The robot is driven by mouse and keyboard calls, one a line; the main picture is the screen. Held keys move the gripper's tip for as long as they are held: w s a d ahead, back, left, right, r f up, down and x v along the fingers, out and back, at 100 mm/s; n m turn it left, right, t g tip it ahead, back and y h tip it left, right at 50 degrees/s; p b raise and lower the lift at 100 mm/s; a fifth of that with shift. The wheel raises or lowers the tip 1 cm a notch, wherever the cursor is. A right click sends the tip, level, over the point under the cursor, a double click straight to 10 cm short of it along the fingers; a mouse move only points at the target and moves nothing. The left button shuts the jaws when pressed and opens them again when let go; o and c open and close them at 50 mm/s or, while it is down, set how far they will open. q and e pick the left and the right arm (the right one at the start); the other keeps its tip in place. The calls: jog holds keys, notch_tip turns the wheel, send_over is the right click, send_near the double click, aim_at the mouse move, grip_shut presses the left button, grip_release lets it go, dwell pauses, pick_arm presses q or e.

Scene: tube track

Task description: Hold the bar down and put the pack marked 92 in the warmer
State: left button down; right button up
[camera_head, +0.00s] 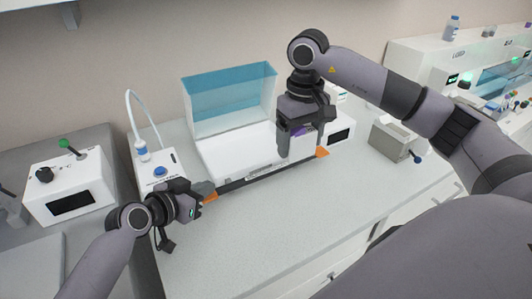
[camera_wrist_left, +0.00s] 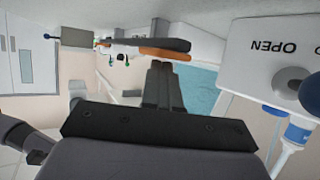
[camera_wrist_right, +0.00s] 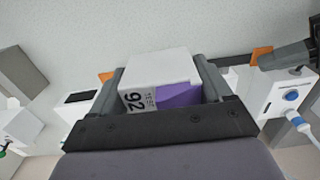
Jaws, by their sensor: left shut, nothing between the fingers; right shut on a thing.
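The warmer (camera_head: 240,150) is a white box with its clear blue lid (camera_head: 230,95) standing open. The bar (camera_head: 265,175) is dark with orange ends and runs along the warmer's front edge. My left gripper (camera_head: 208,189) is shut and empty at the bar's left orange end; in the left wrist view its fingertips (camera_wrist_left: 160,68) meet or nearly meet the orange part (camera_wrist_left: 165,53). My right gripper (camera_head: 297,150) is shut on the pack marked 92 (camera_wrist_right: 160,85), white with a purple side, above the warmer's right part. The fingers hide most of the pack in the head view.
A white unit with a blue button (camera_head: 160,171) and a hose stands left of the warmer; the left wrist view shows its OPEN label (camera_wrist_left: 272,46). A white box with a green-tipped lever (camera_head: 70,190) is further left. The front counter is clear.

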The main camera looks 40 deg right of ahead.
pick_arm(q)
jog(key=shift+f, duration=0.15)
pick_arm(e)
jog(key=w+f, duration=0.2)
jog(key=w, duration=0.5)
jog(key=shift+w+d+f, duration=0.3)
jog(key=shift+w+d, duration=0.1)
jog(key=shift+d, duration=0.05)
pick_arm(q)
jog(key=shift+f+b, duration=0.1)
jog(key=shift+b, duration=0.3)
pick_arm(e)
jog(key=shift+f, duration=0.15)
pick_arm(q)
jog(key=shift+b, duration=0.75)
